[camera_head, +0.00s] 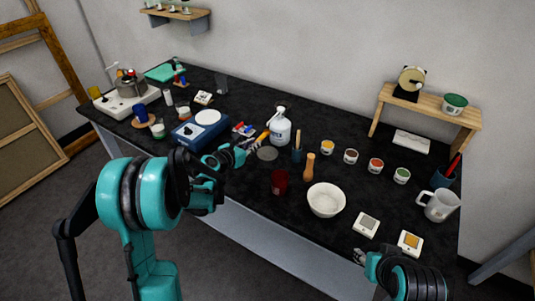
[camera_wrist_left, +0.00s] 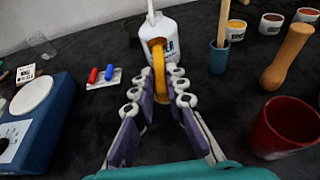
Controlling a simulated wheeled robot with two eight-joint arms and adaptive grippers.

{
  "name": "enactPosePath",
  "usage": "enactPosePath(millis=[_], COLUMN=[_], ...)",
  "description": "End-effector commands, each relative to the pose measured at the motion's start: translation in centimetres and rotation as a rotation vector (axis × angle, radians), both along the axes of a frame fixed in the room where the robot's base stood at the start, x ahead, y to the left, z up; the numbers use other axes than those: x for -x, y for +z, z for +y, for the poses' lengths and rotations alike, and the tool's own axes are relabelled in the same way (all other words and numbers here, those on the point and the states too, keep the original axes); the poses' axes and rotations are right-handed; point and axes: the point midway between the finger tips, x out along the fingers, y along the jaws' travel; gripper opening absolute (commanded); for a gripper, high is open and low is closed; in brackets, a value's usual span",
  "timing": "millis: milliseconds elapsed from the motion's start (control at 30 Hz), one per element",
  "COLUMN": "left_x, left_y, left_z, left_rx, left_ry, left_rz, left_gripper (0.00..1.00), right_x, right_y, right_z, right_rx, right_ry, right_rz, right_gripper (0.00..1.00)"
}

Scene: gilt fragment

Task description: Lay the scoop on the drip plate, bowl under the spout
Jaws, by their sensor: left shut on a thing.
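My left gripper (camera_head: 252,144) is shut on an orange-yellow piece, which looks like the scoop (camera_head: 263,136). In the left wrist view the scoop (camera_wrist_left: 158,62) rises between the purple finger pads, in front of the white bottle (camera_wrist_left: 165,30); whether they touch cannot be told. That bottle (camera_head: 280,129) has a pump top with a spout. A dark grey round disc, seemingly the drip plate (camera_head: 267,154), lies flat on the table just in front of the bottle, right of my left gripper. My right gripper (camera_head: 360,257) is low at the table's front right; its opening is unclear.
A blue scale-like device (camera_head: 196,135) stands left of my left gripper. A blue cup (camera_head: 297,156), wooden pestle-like piece (camera_head: 309,168), dark red cup (camera_head: 279,183) and white bowl (camera_head: 326,200) stand to the right. Several small paint pots line the back. Dark table is clear at front centre.

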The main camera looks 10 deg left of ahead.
Motion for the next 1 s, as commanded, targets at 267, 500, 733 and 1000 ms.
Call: enactPosePath(millis=[267, 500, 733, 1000], left_x=[0.0, 0.0, 0.1, 0.1], left_y=[-4.9, -7.0, -10.1, -10.0], left_z=[0.0, 0.0, 0.0, 0.0], left_rx=[0.0, 0.0, 0.0, 0.0], left_ry=[0.0, 0.0, 0.0, 0.0], left_rz=[0.0, 0.0, 0.0, 0.0], left_gripper=[0.0, 0.0, 0.0, 0.0], right_x=[0.0, 0.0, 0.0, 0.0], right_y=[-2.1, -2.8, -4.1, -4.0], right_z=[0.0, 0.0, 0.0, 0.0], right_rx=[0.0, 0.0, 0.0, 0.0], right_ry=[0.0, 0.0, 0.0, 0.0], right_rz=[0.0, 0.0, 0.0, 0.0], right_gripper=[0.4, 0.4, 0.4, 0.4])
